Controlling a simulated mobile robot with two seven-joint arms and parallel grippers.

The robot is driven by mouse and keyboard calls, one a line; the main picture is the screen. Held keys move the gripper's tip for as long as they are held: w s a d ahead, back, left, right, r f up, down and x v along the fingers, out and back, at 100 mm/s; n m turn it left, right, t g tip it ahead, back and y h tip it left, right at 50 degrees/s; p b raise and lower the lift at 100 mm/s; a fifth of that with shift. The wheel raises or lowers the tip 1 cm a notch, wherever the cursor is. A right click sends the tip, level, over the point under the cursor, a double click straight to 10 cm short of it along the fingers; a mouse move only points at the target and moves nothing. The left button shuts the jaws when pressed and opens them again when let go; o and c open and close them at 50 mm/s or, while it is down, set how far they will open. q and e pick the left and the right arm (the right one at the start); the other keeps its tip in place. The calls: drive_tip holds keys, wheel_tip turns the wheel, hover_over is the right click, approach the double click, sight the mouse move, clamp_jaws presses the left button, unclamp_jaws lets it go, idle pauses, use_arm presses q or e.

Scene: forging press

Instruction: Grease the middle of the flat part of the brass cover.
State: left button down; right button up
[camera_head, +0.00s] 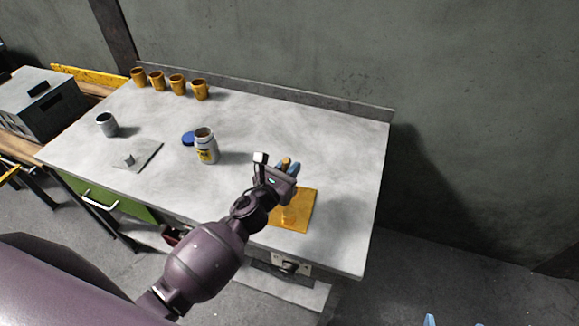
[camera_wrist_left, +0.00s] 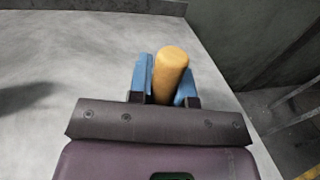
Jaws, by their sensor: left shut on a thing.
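The brass cover (camera_head: 306,204) is a yellow square plate lying flat near the front right of the bench, with a short upright yellow piece (camera_head: 291,214) on its left part. My left gripper (camera_head: 286,166) is over the cover's back edge, its blue fingers shut on an orange-tan round handle, which shows best in the left wrist view (camera_wrist_left: 171,75). The handle's lower end is hidden behind my gripper, so I cannot tell whether it touches the cover. An open white jar (camera_head: 206,148) with a yellow label stands left of it. Two blue fingertips of my right gripper (camera_head: 441,321) show apart at the bottom edge.
A blue lid (camera_head: 188,138) lies beside the jar. A grey cup (camera_head: 107,123) and a grey plate with a small knob (camera_head: 146,152) are at the left. Several yellow cups (camera_head: 177,84) line the back. The bench's right part (camera_head: 345,145) is clear.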

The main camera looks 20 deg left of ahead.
use_arm(q)
drive_tip(key=shift+f, duration=0.25)
drive_tip(key=shift+s, duration=0.1)
idle(0.4)
drive_tip(key=shift+s+r, duration=0.1)
drive_tip(key=shift+s, duration=0.25)
drive_tip(key=shift+w, duration=0.15)
drive_tip(key=shift+w+b, duration=0.35)
drive_tip(key=shift+w, duration=0.4)
drive_tip(key=shift+s, duration=0.2)
